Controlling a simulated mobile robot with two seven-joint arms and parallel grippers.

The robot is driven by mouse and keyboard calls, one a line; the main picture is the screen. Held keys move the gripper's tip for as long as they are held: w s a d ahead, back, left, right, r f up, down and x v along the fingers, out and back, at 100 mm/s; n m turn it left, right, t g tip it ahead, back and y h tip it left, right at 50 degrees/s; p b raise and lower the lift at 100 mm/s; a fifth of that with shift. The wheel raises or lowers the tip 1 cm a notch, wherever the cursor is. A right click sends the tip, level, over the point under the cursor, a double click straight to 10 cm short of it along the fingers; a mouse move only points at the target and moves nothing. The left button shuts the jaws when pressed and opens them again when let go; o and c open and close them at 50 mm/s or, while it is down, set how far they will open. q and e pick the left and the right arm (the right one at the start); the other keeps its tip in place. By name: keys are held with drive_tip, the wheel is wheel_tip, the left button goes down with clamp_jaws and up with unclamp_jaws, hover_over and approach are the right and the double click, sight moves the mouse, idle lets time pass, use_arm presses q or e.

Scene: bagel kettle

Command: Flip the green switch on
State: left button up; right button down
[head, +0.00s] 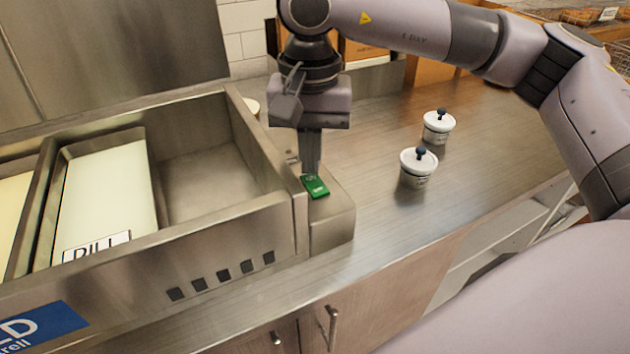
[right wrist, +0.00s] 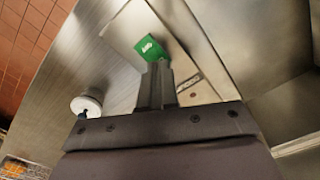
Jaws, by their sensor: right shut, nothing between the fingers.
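The green switch (head: 316,187) sits on top of the metal housing (head: 333,228) at the right end of the steel unit. My right gripper (head: 311,170) points down over it, shut and empty, with its fingertips at the back edge of the switch. In the right wrist view the green switch (right wrist: 151,47) shows just past the shut fingertips of my right gripper (right wrist: 157,66). I cannot tell whether the fingers touch the switch. White lettering shows on the green face. My left gripper is not in view.
The steel unit's basin holds a pale tray (head: 108,195) labelled "DILL" on the left. The counter between housing and tubs is clear.

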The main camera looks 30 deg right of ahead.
drive_tip(key=shift+f+b, duration=0.65)
drive_tip(key=shift+f, duration=0.15)
idle(0.4)
drive_tip(key=shift+r+p, duration=2.35)
drive_tip(key=shift+r, duration=1.25)
drive_tip(key=shift+s+f, duration=0.1)
